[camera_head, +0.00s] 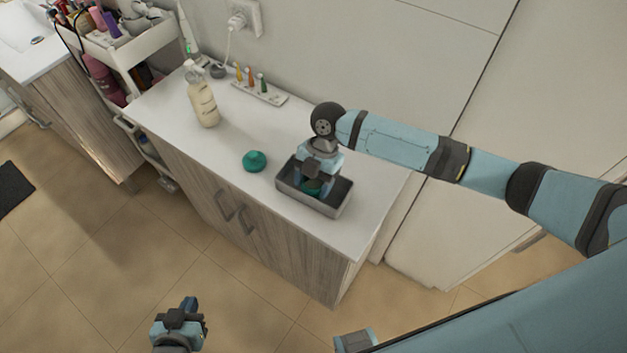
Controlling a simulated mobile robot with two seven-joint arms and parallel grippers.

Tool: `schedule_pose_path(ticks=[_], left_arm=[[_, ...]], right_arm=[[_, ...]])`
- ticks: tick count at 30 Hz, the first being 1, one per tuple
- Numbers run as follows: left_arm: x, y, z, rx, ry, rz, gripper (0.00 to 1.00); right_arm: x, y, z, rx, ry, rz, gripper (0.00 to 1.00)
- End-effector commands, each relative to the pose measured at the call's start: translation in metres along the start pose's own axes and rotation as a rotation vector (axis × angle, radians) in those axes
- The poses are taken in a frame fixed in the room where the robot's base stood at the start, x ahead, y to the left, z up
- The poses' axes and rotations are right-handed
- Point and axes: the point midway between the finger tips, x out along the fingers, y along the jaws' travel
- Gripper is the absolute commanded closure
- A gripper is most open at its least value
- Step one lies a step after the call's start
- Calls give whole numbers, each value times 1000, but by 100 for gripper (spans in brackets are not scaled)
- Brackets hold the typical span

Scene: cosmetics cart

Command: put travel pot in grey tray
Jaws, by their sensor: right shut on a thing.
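The grey tray (319,206) stands on the white counter, near its right end. My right gripper (314,178) points down into the tray and is shut on a teal-green thing, most likely the travel pot (311,187). The gripper and tray wall hide much of it, and I cannot tell whether it touches the tray floor. A similar teal round thing (254,161) with a knob-like top sits on the counter left of the tray. My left gripper (188,305) is low in front of the cabinet, away from the counter; its finger opening is unclear.
A cream pump bottle (203,98) stands on the counter at the left. Behind it, a white holder (259,92) carries small coloured bottles. An electric toothbrush (189,50) stands by the wall. A loaded cart (139,45) is at the back left. The counter right of the tray is clear.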

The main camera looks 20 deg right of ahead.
Motion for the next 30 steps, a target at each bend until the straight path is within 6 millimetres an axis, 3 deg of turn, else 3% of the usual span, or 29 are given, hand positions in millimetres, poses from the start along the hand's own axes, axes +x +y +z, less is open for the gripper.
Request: schedule_pose_path(ticks=[5,6,9,20,30], left_arm=[[0,0,0,0,1,-1,100],[0,0,0,0,1,-1,100],[0,-1,0,0,1,-1,100],[1,-1,1,0,1,-1,100],[5,0,7,0,1,0,100]], right_arm=[[2,-1,1,1,-1,-3,77],[3,-1,1,1,-1,-4,30],[2,-1,1,2,-2,-3,10],[-4,0,2,2,-3,-1,10],[-69,0,2,1,-5,1,10]])
